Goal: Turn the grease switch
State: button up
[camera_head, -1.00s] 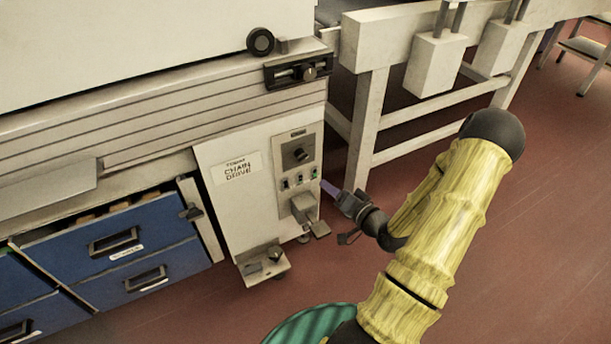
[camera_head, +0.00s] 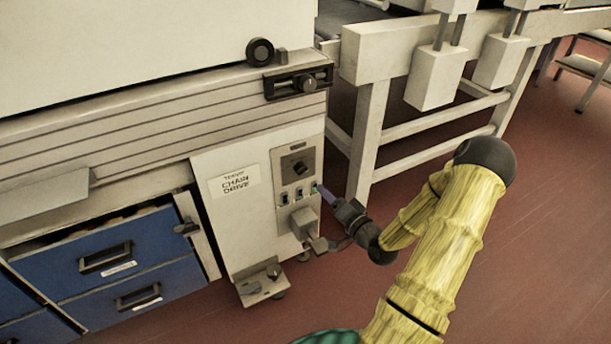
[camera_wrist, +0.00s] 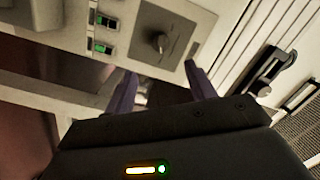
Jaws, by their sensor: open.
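A grey control panel (camera_head: 280,172) is on the front of the white cabinet labelled "CHAIN DRIVE". It carries a dark rotary knob (camera_head: 300,167) with a row of several small switches (camera_head: 299,193) below it, some lit green. I cannot read which one is marked grease. In the wrist view the knob (camera_wrist: 158,42) and two green-lit switches (camera_wrist: 103,46) show ahead of the fingers. My gripper (camera_head: 321,190) is at the panel's right edge, close to the rightmost switch. Its purple fingers are apart and empty in the wrist view (camera_wrist: 160,88). Contact cannot be told.
A grey box (camera_head: 303,222) juts out below the switches, close under my gripper. A small bracket (camera_head: 263,283) sits at the cabinet's foot. Blue drawers (camera_head: 125,260) are to the left. A white conveyor frame (camera_head: 372,130) stands behind on the right. Red floor is open at right.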

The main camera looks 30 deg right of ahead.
aim_at(301, 170)
jog(key=w+a+b, duration=0.1)
jog(key=w+b, duration=0.2)
jog(key=w, duration=0.9)
jog(key=shift+a, duration=0.35)
jog(key=c, duration=1)
jog(key=shift+o, duration=0.2)
jog(key=shift+n, duration=0.3)
jog(key=n, duration=0.4)
jog(key=n+p, duration=0.1)
jog(key=n, duration=0.3)
jog(key=shift+g+h, duration=0.3)
jog(key=shift+h, duration=0.1)
